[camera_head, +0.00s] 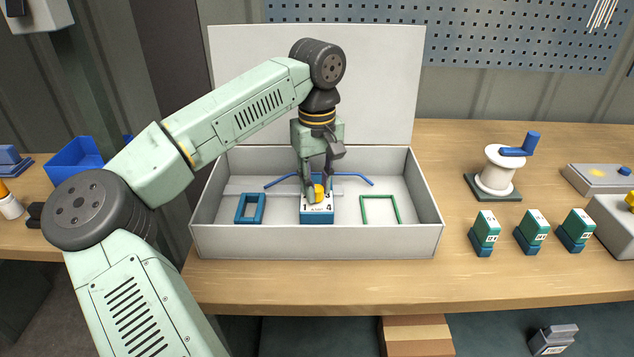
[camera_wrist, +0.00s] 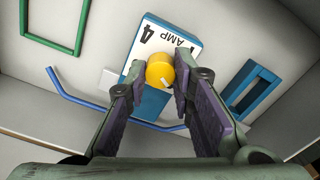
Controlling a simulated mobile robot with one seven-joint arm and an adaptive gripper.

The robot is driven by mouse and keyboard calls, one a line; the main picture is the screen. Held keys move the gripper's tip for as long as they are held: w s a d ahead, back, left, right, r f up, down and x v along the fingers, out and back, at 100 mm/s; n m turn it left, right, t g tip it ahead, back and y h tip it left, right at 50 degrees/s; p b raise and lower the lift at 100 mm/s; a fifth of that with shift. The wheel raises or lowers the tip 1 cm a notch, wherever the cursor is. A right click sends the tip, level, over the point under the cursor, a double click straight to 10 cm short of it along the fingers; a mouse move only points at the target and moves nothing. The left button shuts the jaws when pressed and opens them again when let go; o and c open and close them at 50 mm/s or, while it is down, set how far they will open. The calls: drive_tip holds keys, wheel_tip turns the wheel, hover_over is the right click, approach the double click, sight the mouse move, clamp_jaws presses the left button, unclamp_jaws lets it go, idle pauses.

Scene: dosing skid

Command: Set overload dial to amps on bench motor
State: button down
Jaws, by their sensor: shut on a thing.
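The overload unit (camera_head: 317,215) is a blue block with a white face inside the open grey box (camera_head: 330,243). Its white face reads "1", "4" and "AMP" in the wrist view (camera_wrist: 158,45). A yellow dial (camera_wrist: 160,69) with a pale pointer mark sits on it; in the head view the dial (camera_head: 319,192) is partly hidden by my fingers. The mark points toward the lower right in the wrist view. My gripper (camera_wrist: 157,88) has its two fingers on either side of the dial, shut on it.
In the box, a blue frame (camera_head: 250,208) lies left and a green outline (camera_head: 380,209) right, with a bent blue strip (camera_head: 353,175) behind. Several green-and-blue modules (camera_head: 485,232) and a white spool (camera_head: 497,170) stand on the bench (camera_head: 430,280) to the right. A blue bin (camera_head: 75,160) is left.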

sight(317, 188)
drive_tip(key=c, duration=1.4)
unclamp_jaws()
drive_tip(key=shift+o, duration=0.2)
wheel_tip(317, 188, up, 12)
